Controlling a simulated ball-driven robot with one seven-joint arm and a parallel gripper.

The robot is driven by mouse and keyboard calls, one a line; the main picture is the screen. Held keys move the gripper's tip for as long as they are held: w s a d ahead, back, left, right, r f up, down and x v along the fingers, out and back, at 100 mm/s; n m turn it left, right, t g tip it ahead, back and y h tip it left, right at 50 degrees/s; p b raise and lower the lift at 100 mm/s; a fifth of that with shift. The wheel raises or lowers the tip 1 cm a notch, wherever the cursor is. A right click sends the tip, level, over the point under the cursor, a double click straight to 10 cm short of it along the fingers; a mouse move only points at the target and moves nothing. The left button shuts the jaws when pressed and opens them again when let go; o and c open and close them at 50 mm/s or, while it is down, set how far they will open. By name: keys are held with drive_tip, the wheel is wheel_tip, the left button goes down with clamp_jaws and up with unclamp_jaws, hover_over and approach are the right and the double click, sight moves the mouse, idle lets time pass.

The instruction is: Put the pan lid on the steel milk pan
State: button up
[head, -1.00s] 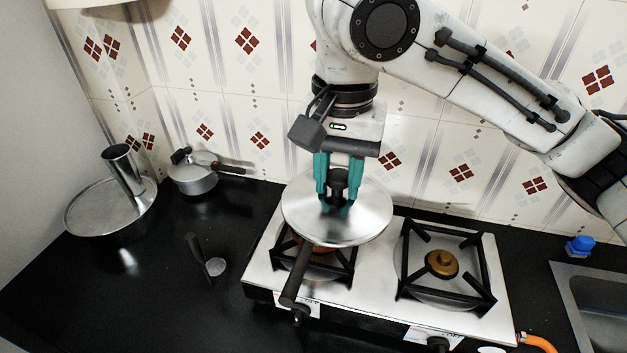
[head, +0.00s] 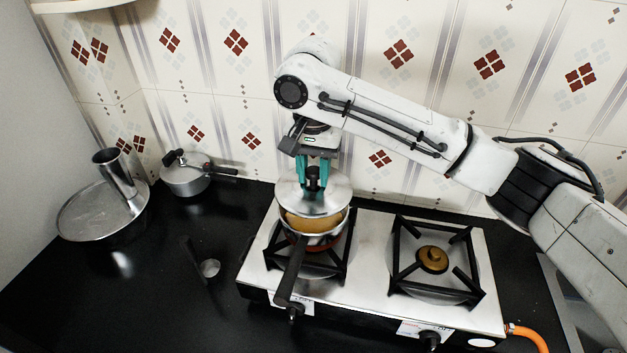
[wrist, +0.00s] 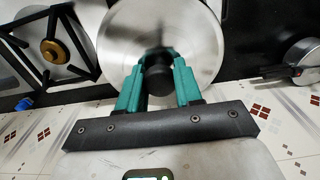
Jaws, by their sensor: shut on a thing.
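The steel pan lid (head: 338,188) is a round shiny disc with a black knob. My gripper (head: 313,188) is shut on the knob and holds the lid from above; in the wrist view, the teal fingers (wrist: 157,75) flank the knob and the lid (wrist: 118,45) spreads beyond them. The steel milk pan (head: 312,236) stands on the left burner, its black handle pointing toward the front. The lid is over the back part of the pan. Orange-brown contents (head: 316,222) show below the lid's front edge. Whether the lid touches the back rim is hidden.
The right burner (head: 432,260) of the stove is empty. A pressure cooker (head: 186,178) stands at the back left, beside a wide pan (head: 75,222) with a steel cylinder (head: 118,172). A ladle (head: 209,268) rests on the black counter. The tiled wall is close behind.

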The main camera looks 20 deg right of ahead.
sight(314, 183)
drive_tip(key=shift+f, duration=1.4)
drive_tip(key=shift+f, duration=0.3)
drive_tip(key=shift+f, duration=0.3)
drive_tip(key=o, duration=1.1)
drive_tip(key=shift+r, duration=0.1)
wheel_tip(314, 183, up, 13)
drive_tip(key=shift+b, duration=0.4)
